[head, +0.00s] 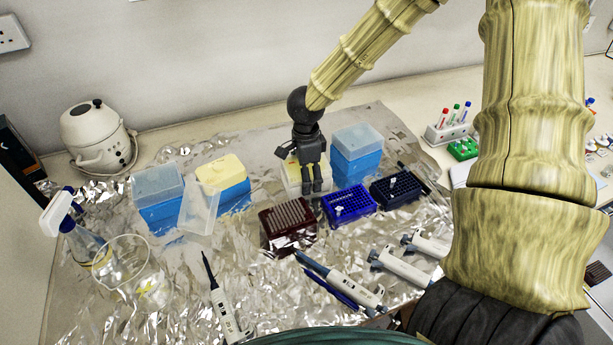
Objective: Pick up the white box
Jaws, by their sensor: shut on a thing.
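The white box (292,178) is pale cream and stands near the middle of the foil-covered bench, between the blue boxes. My gripper (312,190) points down over it from above, dark grey, with its two fingers close together at the box. The gripper is shut on the white box. The gripper hides much of the box's right and front side, so the exact contact does not show. I cannot tell whether the box is clear of the foil.
A tall blue box (357,155) stands close on the right. Maroon (288,226), bright blue (350,204) and dark blue (396,190) racks stand in front. A yellow-topped box (222,177) is left. Several pipettes lie in front. A glass beaker (125,270) stands front left.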

